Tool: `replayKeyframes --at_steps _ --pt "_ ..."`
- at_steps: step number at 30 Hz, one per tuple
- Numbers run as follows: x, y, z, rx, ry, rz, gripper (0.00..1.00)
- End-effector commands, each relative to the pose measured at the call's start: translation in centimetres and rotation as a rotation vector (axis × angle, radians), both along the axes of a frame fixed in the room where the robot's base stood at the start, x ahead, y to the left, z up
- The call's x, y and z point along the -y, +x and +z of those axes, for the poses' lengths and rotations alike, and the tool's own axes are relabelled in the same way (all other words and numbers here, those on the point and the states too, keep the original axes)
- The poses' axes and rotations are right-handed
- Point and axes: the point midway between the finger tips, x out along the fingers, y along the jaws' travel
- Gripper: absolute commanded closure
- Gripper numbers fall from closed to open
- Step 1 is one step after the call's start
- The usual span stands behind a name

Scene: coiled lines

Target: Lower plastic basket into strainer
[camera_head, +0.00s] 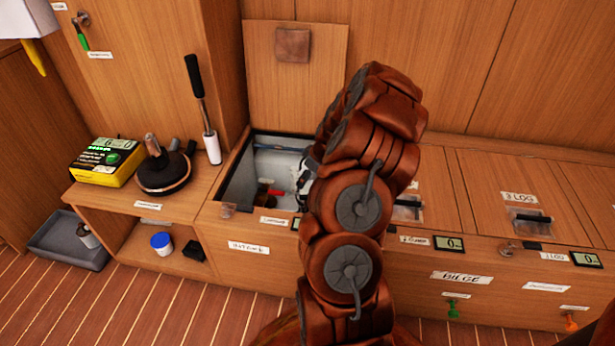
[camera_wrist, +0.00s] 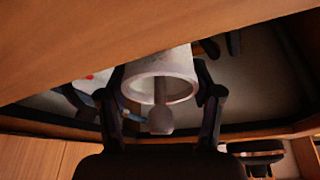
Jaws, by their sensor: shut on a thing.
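In the wrist view my gripper (camera_wrist: 161,96) has one dark finger on each side of a whitish, cup-like plastic basket (camera_wrist: 160,68) and is shut on it. The basket's round rim faces the camera, and a knobbed stem stands in its middle. In the head view my brown arm covers most of the gripper, and only a small pale and dark part (camera_head: 304,181) shows at the right side of an open locker (camera_head: 232,188). The basket is over or inside this locker; its height is unclear. I cannot make out the strainer.
The locker's wooden lid (camera_head: 294,85) stands raised behind it. Red and dark items (camera_head: 268,190) lie inside. To the left, a yellow box (camera_head: 107,162), a dark round device (camera_head: 163,172) and a black-handled tool (camera_head: 203,110) are on the counter. Closed lockers are on the right.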

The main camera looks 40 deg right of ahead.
Motion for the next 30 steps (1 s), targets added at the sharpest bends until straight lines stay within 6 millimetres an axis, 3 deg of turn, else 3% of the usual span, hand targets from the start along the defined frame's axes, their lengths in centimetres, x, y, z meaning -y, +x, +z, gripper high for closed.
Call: replayKeyframes --at_steps 11,12,20,27,30 --pt "-0.01 0.02 0.01 0.000 0.000 0.000 0.77" --pt "-0.01 0.02 0.01 0.000 0.000 0.000 0.34" --pt "-0.01 0.01 0.00 0.000 0.000 0.000 0.07" --pt "-0.01 0.01 0.00 0.000 0.000 0.000 0.06" --pt "0.00 0.01 -0.01 0.000 0.000 0.000 0.00"
